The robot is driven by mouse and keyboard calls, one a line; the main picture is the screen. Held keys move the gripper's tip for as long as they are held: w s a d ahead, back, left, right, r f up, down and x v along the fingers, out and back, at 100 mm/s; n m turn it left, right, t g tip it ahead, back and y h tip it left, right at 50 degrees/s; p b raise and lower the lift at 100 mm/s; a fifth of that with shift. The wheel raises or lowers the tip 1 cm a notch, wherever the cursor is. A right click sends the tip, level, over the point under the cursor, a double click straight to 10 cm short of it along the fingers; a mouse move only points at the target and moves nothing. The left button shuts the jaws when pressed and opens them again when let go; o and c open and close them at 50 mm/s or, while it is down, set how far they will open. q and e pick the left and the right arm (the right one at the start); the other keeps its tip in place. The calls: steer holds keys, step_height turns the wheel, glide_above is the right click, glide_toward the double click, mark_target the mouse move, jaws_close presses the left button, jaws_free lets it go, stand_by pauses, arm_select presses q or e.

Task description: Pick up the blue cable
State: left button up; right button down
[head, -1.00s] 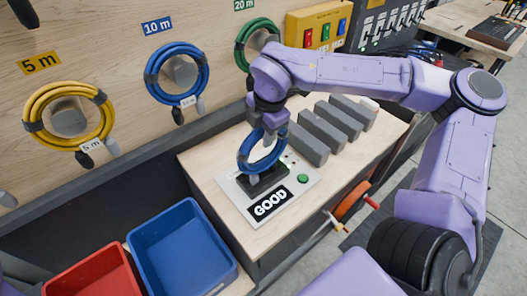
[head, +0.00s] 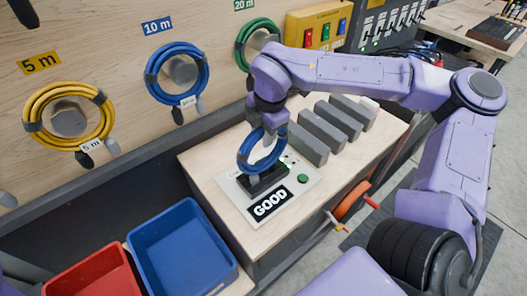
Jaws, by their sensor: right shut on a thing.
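A coiled blue cable (head: 259,160) stands upright over a dark block on the white test plate (head: 299,199), which shows the word GOOD. My right gripper (head: 268,124) comes down from above and is shut on the top of this coil. I cannot tell whether the coil touches the block. Another blue cable (head: 155,92) hangs on a wall peg under the 10 m label. My left gripper is out of view.
A yellow cable (head: 28,107) and a green cable (head: 241,48) hang on the wall. Several grey blocks (head: 322,130) lie right of the plate. A blue bin (head: 163,218) and a red bin (head: 65,270) stand at lower left. An orange reel (head: 350,201) is at the bench's side.

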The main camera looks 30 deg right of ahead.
steer(key=shift+w+d+r, duration=0.1)
steer(key=shift+w, duration=0.05)
steer(key=shift+r, duration=0.4)
step_height(320, 180, up, 2)
steer(key=shift+b, duration=0.35)
steer(key=s+r+b, duration=0.5)
steer(key=s+r, duration=0.5)
steer(key=s, duration=0.4)
steer(key=shift+a+b, duration=0.2)
steer(key=shift+b, duration=0.1)
steer(key=shift+s, duration=0.1)
steer(key=shift+b, duration=0.35)
